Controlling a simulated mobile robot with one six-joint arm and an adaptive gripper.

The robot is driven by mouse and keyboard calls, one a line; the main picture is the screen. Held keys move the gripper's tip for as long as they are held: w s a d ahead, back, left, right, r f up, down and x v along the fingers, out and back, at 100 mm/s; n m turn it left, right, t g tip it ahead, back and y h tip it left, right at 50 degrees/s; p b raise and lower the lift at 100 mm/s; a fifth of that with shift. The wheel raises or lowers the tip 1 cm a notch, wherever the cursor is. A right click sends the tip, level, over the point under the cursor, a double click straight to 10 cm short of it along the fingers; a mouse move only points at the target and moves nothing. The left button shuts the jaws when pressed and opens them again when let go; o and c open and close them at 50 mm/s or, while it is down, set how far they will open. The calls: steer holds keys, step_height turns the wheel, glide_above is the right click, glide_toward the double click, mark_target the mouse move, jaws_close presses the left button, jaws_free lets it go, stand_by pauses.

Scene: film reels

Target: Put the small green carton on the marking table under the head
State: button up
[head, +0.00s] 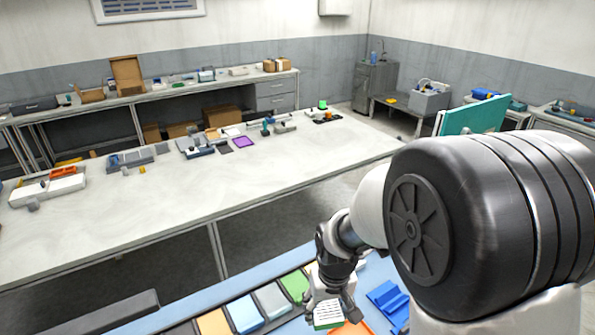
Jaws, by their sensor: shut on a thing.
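My gripper (334,291) is at the bottom of the head view, fingers pointing down, over the light blue surface close to me. It is shut on a small carton (327,315) with a white, lined face and green edges. I take this to be the small green carton. The fingers hide part of it, and I cannot tell whether it touches the surface below. The marking table and its head cannot be made out for certain. A small device with a black base and a bright green part (323,105) stands at the far right end of the long white table.
The light blue surface (185,308) carries orange, blue, grey and green flat items (296,285) left of my gripper and a blue holder (388,298) right of it. The long white table (200,205) is mostly bare in front, with several devices along its back.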

steer(key=d+f+m+b, duration=0.1)
steer(key=d+f+m, duration=0.1)
steer(key=d, duration=0.5)
steer(key=shift+d+f, duration=0.2)
steer(key=shift+f, duration=0.05)
steer(key=shift+s+a, duration=0.1)
steer(key=a+n, duration=0.1)
steer(key=a, duration=0.2)
steer(key=a+n, duration=0.1)
steer(key=a, duration=0.2)
steer(key=s+a, duration=0.1)
steer(key=a, duration=0.3)
steer(key=shift+s+a+r+n, duration=0.1)
steer(key=shift+r+n, duration=0.25)
steer(key=shift+n, duration=0.05)
steer(key=s+a+n, duration=0.3)
steer(key=s+a, duration=0.2)
steer(key=a, duration=0.6)
steer(key=shift+y, duration=0.3)
steer(key=f+b, duration=0.5)
steer(key=f, duration=0.9)
steer(key=shift+a+b, duration=0.2)
steer(key=shift+b, duration=0.15)
steer(key=shift+n, duration=0.3)
steer(key=shift+f+b, duration=0.8)
steer(key=shift+f, duration=1.7)
